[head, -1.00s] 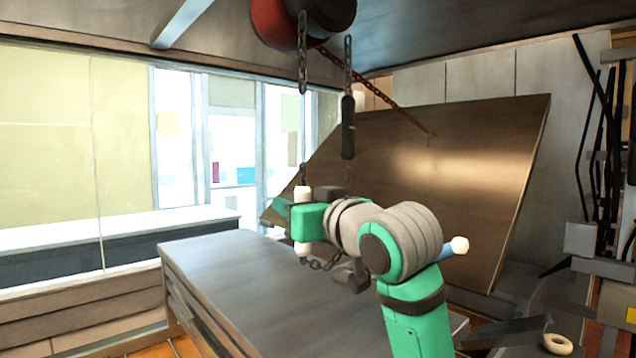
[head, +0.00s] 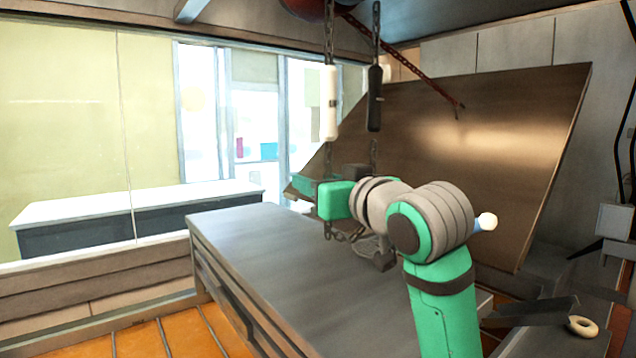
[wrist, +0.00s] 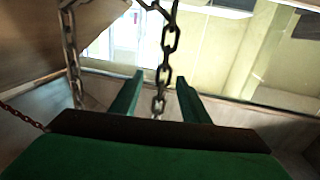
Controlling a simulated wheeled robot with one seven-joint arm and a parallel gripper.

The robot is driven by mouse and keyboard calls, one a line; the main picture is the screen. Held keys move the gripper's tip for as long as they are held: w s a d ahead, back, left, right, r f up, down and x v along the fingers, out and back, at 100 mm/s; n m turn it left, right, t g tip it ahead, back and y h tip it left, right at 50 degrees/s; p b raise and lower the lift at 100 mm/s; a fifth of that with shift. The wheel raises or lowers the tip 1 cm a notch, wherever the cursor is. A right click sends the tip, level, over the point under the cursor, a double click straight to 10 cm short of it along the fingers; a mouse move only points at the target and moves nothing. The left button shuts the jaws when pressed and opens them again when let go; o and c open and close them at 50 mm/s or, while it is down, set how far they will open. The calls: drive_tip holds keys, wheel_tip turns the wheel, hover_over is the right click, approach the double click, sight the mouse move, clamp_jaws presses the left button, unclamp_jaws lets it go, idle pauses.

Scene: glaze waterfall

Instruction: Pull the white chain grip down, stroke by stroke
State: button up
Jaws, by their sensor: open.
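The white chain grip (head: 330,103) hangs upright on its dark chain, left of the black grip (head: 375,98), at nearly the same height. My gripper (head: 303,188) is well below the white grip in the head view, over the metal table. In the wrist view my gripper (wrist: 158,88) has its two green fingers apart, with a length of chain (wrist: 160,103) running between them. No grip shows between the fingers. The white grip is out of the wrist view. My gripper's own body hides part of the hanging chain in the head view.
A large tilted brown panel (head: 480,130) stands behind the arm. The metal table (head: 250,240) lies below the gripper. A slack chain loop (head: 345,237) hangs under it. A red chain (head: 405,65) slants to the panel. The left floor is clear.

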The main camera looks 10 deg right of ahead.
drive_tip(key=v, duration=1)
drive_tip(key=shift+s, duration=0.15)
